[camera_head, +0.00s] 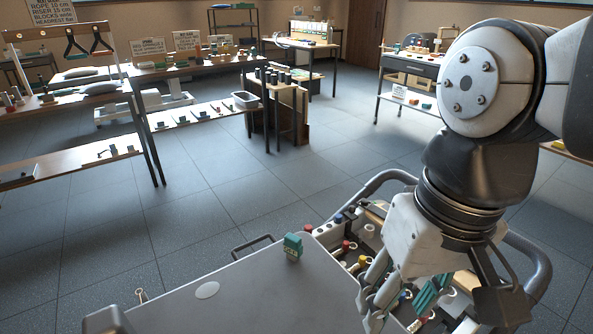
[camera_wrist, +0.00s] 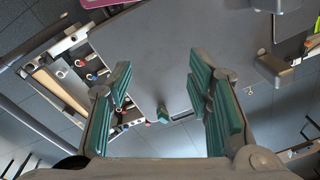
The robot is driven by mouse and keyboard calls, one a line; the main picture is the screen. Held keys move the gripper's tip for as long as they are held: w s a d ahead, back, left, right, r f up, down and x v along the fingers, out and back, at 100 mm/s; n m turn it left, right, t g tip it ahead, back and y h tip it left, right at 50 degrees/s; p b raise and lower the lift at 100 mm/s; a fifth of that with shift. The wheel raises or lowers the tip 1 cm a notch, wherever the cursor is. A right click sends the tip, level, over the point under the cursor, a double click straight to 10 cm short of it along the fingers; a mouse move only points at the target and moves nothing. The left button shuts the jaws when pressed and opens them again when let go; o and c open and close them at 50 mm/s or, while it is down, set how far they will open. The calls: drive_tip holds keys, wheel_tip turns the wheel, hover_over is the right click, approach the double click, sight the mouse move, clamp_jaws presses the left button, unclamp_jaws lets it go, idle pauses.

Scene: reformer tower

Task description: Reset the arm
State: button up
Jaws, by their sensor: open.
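My gripper (camera_head: 399,297) hangs from the arm at the right of the head view, over the edge between a grey flat top and a tray of small parts. In the wrist view my gripper (camera_wrist: 162,112) shows two teal-padded fingers spread wide, with nothing between the pads. The arm hides part of the parts tray.
The grey top (camera_head: 230,300) is mostly bare, with a pale oval on it. The parts tray (camera_head: 322,232) holds several small coloured pieces, with a curved grey rail (camera_head: 385,178) around it. Loaded benches (camera_head: 175,68) stand at the back left. Tiled floor (camera_head: 195,205) lies open between.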

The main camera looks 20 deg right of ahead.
drive_tip(key=shift+s+d+f+n+h, duration=0.1)
drive_tip(key=shift+s+d+n+h, duration=0.15)
drive_tip(key=shift+s, duration=0.3)
drive_tip(key=shift+s+d+f+n+h, duration=0.15)
drive_tip(key=shift+s+d, duration=0.15)
drive_tip(key=shift+s, duration=0.3)
drive_tip(key=shift+s+d+f+n+h, duration=0.1)
drive_tip(key=shift+s+d+n, duration=0.15)
drive_tip(key=shift+s, duration=0.3)
